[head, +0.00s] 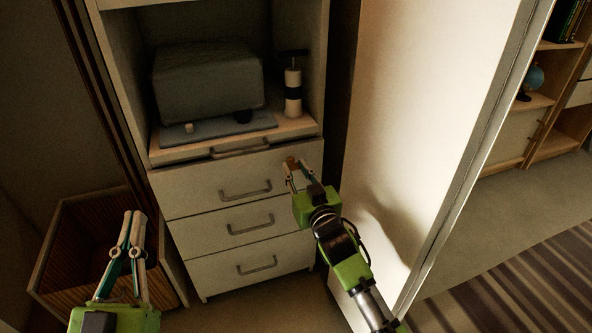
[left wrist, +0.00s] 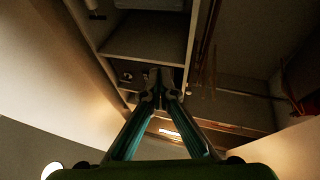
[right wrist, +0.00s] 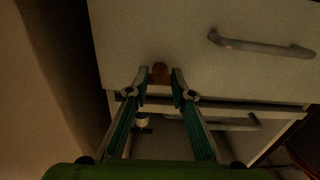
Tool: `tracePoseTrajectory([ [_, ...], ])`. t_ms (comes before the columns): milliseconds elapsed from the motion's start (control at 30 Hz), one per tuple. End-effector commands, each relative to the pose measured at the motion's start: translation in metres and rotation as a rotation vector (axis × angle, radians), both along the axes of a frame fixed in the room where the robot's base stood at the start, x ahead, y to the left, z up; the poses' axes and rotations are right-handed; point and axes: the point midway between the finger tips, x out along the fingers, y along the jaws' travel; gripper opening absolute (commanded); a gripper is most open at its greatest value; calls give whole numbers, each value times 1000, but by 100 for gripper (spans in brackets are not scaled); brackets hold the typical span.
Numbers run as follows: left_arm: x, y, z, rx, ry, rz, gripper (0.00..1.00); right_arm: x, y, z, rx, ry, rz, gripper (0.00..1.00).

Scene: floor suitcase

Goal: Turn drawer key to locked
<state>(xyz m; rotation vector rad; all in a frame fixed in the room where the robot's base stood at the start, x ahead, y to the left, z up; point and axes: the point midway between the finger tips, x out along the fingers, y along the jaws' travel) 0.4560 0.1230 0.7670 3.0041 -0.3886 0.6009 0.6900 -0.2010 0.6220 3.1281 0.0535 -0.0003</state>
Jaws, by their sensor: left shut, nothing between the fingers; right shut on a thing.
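The drawer unit (head: 190,192) stands in the middle of the head view, with several white drawers and grey bar handles. A small brown key (head: 290,162) sits at the right end of the top large drawer's front. It also shows in the right wrist view (right wrist: 159,72), between the fingertips. My right gripper (head: 297,168) is at that drawer front, its fingers shut on the key. How far the key is turned cannot be told. My left gripper (head: 132,216) is shut and empty at the lower left, apart from the drawers; its fingertips (left wrist: 161,77) meet in the left wrist view.
A wooden box (head: 60,260) stands on the floor at left, beneath my left gripper. A grey case (head: 208,80) and a white bottle (head: 292,92) stand in the niche above the drawers. A white panel (head: 425,110) rises close to the right of my right arm.

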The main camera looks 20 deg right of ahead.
Motion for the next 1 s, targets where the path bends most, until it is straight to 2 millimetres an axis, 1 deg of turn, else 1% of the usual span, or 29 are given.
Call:
tracePoseTrajectory([
  [167,8,3,-27,36,135,11,0,0,0,2,-52,-1,0,1],
  [267,12,5,-50,67,248,17,0,0,0,2,-102,-2,0,1],
  [367,12,9,-80,103,389,25,0,0,0,3,-167,-4,0,1],
  [400,11,11,-94,119,450,28,0,0,0,3,-196,-6,1,1],
  [467,7,15,-114,143,544,35,0,0,0,3,-242,-6,0,1],
  [500,3,18,-127,159,606,39,0,0,0,3,-273,-6,0,1],
  [567,-5,22,-147,181,698,44,0,0,0,3,-323,-10,0,1],
  [600,-11,25,-159,195,757,48,0,0,0,3,-356,-11,0,1],
  [700,-29,34,-187,228,902,56,0,0,0,3,-444,-14,0,1],
  [800,-50,42,-210,259,1037,65,0,0,0,3,-539,-17,0,1],
  [900,-71,50,-228,284,1153,71,0,0,0,2,-635,-21,0,1],
  [1000,-91,57,-242,305,1252,76,0,0,0,2,-730,-25,0,1],
])
